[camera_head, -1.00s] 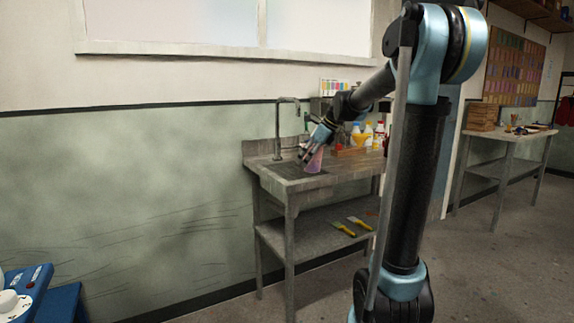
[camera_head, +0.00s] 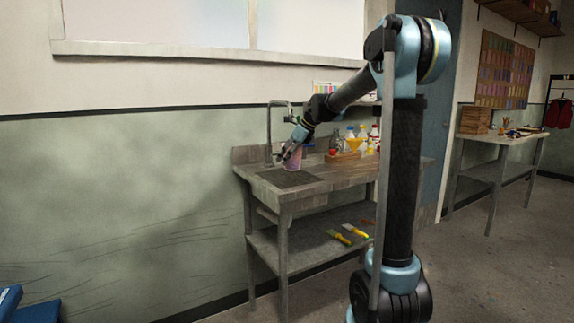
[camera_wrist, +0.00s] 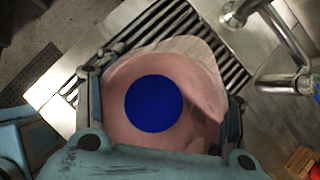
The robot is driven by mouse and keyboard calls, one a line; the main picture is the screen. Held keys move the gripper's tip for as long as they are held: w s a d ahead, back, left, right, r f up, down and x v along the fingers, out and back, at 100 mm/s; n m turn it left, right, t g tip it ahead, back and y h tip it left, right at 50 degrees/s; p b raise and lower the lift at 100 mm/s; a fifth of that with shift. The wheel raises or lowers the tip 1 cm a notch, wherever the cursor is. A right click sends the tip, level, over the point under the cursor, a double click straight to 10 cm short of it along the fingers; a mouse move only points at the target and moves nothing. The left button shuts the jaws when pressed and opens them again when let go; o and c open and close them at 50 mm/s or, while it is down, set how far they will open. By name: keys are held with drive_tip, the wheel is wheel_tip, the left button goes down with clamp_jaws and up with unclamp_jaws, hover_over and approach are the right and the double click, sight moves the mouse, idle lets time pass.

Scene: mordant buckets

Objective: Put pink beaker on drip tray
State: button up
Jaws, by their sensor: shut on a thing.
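The pink beaker (camera_head: 294,160) is held in my gripper (camera_head: 288,153) at the sink bench. In the wrist view my gripper (camera_wrist: 160,105) has a finger on each side of the beaker (camera_wrist: 190,120), shut on it. I look down into its open mouth, with a round blue patch inside. The drip tray (camera_head: 288,179) is the dark slatted panel in the bench top. Its slats (camera_wrist: 232,70) show around and behind the beaker in the wrist view. The beaker is over or beside the tray's back part; I cannot tell whether its base touches.
A tap (camera_head: 269,130) rises behind the tray, and its metal pipes (camera_wrist: 275,50) are close on the right in the wrist view. Bottles (camera_head: 362,134) and a wooden box (camera_head: 343,157) stand to the right. Yellow-handled brushes (camera_head: 340,237) lie on the lower shelf.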

drive_tip(key=f, duration=0.1)
drive_tip(key=w+f, duration=0.1)
drive_tip(key=a+f, duration=0.1)
drive_tip(key=f, duration=0.1)
drive_tip(key=shift+w, duration=0.2)
drive_tip(key=shift+c, duration=0.8)
drive_tip(key=shift+s+d, duration=0.1)
drive_tip(key=shift+s, duration=0.05)
drive_tip(key=shift+f, duration=0.1)
drive_tip(key=o, duration=1.3)
drive_tip(key=shift+o, duration=0.2)
